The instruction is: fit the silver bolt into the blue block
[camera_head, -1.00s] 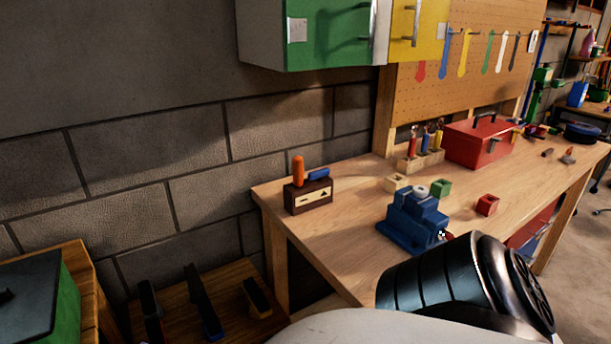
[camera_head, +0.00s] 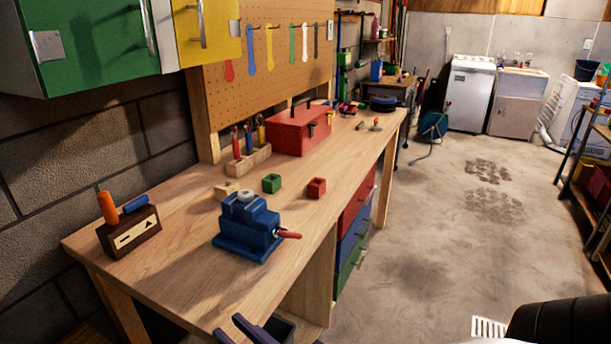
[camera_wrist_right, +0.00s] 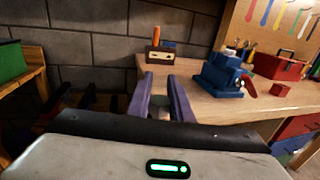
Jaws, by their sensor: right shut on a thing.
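My right gripper (camera_head: 252,322) is at the bottom of the head view, in front of the workbench's near edge. In the right wrist view its two purple-grey fingers (camera_wrist_right: 160,77) point toward the bench, with a small grey thing (camera_wrist_right: 165,104) between them. It looks like the silver bolt, mostly hidden by the fingers. A blue vise-like body (camera_head: 247,232) stands on the bench, farther off and apart from the gripper. A blue block-shaped part (camera_head: 243,209) with a pale round piece (camera_head: 247,196) is at its top; I cannot tell what that piece is. My left gripper is not in view.
Green (camera_head: 271,183) and red (camera_head: 317,187) blocks stand behind the vise. A dark wooden box (camera_head: 128,235) with orange and blue pieces stands at the left. A red toolbox (camera_head: 300,130) and tool rack (camera_head: 249,161) are farther back. The bench front (camera_head: 180,290) is clear.

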